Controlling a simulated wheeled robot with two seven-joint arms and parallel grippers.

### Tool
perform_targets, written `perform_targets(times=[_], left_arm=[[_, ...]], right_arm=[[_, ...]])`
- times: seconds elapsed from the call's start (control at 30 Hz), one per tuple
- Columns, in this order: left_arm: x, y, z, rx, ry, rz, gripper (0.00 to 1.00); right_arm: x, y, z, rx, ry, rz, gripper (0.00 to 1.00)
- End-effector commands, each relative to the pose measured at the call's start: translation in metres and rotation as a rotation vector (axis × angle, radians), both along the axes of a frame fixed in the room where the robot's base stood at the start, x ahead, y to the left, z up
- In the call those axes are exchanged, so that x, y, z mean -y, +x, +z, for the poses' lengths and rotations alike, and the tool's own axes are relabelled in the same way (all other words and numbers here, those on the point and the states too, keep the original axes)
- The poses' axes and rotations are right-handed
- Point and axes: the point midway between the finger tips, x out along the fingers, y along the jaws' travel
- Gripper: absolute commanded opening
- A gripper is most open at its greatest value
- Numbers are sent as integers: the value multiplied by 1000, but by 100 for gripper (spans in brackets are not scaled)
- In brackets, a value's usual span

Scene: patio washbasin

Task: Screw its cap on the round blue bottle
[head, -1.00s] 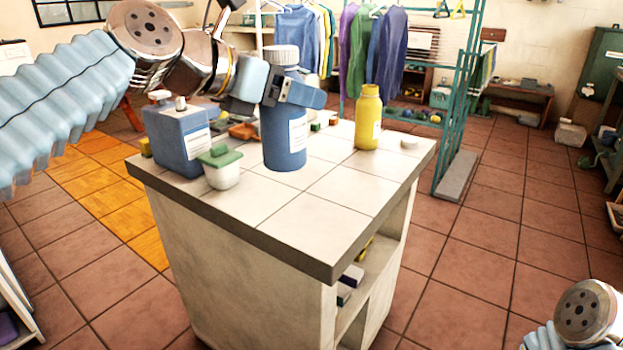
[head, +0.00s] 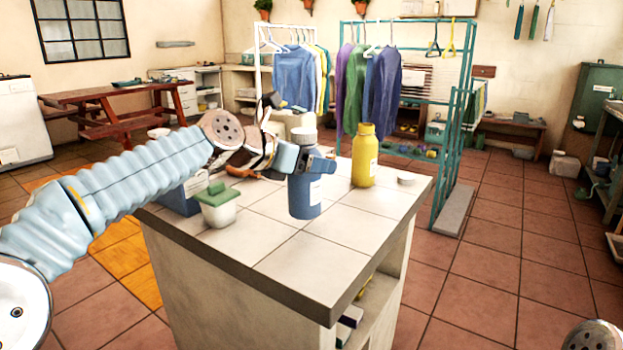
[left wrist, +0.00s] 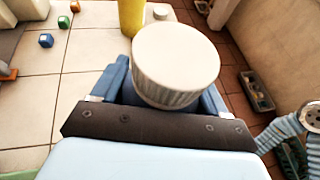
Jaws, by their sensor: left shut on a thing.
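The round blue bottle (head: 304,198) is upright in my left gripper (head: 306,158), over the tiled top of the counter. I cannot tell whether its base touches the tiles. A ribbed white cap (head: 303,135) sits on top of the bottle, and in the left wrist view the cap (left wrist: 176,65) hides the neck. I cannot tell how tightly it is screwed. The left fingers are shut around the bottle's upper part, below the cap. My right gripper is out of view; only part of my right arm shows at the lower right.
The counter (head: 335,262) also bears a yellow bottle (head: 364,160), a low white disc (head: 406,179), a white jar with a green lid (head: 217,208) and a square blue container (head: 181,201). The counter's front part is clear. A clothes rack (head: 461,140) stands behind.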

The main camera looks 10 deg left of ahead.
Motion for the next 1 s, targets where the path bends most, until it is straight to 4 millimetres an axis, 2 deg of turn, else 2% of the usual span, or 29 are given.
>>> perform_targets(times=[0.17, 0.23, 0.3, 0.4, 0.83, 0.87, 1.0], left_arm=[[0, 3, -4, 0, -1, 0, 0], [0, 10, -14, -2, -1, 0, 0], [-1, 8, -28, -1, 0, 3, 0], [0, 8, -38, 0, 0, 1, 0], [0, 8, -42, 2, 0, 1, 0], [0, 8, -42, 0, 1, 0, 78], [0, 8, -42, -1, 1, 0, 99]], right_arm=[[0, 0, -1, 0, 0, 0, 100], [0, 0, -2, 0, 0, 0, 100], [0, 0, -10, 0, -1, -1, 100], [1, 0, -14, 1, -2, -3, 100], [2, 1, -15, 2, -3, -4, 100], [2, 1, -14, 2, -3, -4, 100], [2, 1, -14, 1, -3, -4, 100]])
